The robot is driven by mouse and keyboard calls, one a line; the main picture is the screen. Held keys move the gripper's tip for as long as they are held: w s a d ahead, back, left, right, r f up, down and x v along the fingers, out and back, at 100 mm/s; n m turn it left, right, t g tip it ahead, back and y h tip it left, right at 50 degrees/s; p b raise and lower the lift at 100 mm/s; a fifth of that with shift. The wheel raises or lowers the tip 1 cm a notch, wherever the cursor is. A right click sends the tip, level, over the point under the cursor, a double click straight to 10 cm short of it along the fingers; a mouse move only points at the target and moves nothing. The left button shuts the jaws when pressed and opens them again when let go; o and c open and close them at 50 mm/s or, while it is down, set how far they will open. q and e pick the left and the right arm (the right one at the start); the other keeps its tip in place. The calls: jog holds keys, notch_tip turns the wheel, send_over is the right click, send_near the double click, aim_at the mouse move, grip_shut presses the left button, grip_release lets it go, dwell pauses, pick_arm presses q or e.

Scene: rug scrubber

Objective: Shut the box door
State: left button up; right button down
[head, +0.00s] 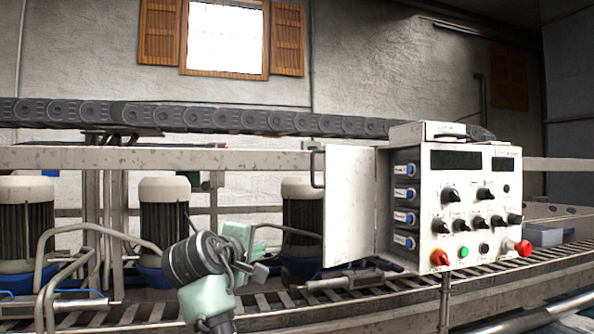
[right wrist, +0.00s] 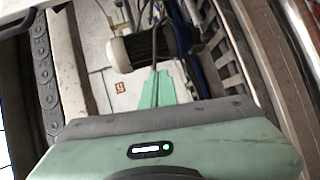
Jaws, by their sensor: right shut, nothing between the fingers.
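The control box (head: 470,212) stands at the right of the head view, with switches, knobs and buttons on its front. Its pale door (head: 350,205) is swung open to the left, showing several blue-tipped parts on the box's side. A dark handle (head: 317,168) is on the door's left edge. My right gripper (head: 258,250) is left of the door and lower than its handle, apart from both. Its green fingers (right wrist: 157,88) are shut and empty in the right wrist view. My left gripper is not in view.
A conveyor (head: 150,313) with metal slats runs below the box. Several motors (head: 165,215) stand behind it on the left. Bent metal rails (head: 85,232) rise at the left. A dark cable chain (head: 200,117) runs along the back. Open space lies between gripper and door.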

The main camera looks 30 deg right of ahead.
jog(key=s+r+h, duration=0.1)
jog(key=s+r, duration=0.2)
jog(key=r, duration=0.6)
jog(key=s+r+h, duration=0.2)
jog(key=s+r, duration=0.1)
jog(key=r, duration=0.5)
jog(key=p+x, duration=0.6)
jog(key=x, duration=0.4)
jog(key=shift+m, duration=0.3)
jog(key=s, duration=0.2)
jog(key=s+d, duration=0.1)
jog(key=s, duration=0.1)
jog(key=shift+p, duration=0.4)
jog(key=shift+w+d, duration=0.1)
jog(key=shift+w, duration=0.05)
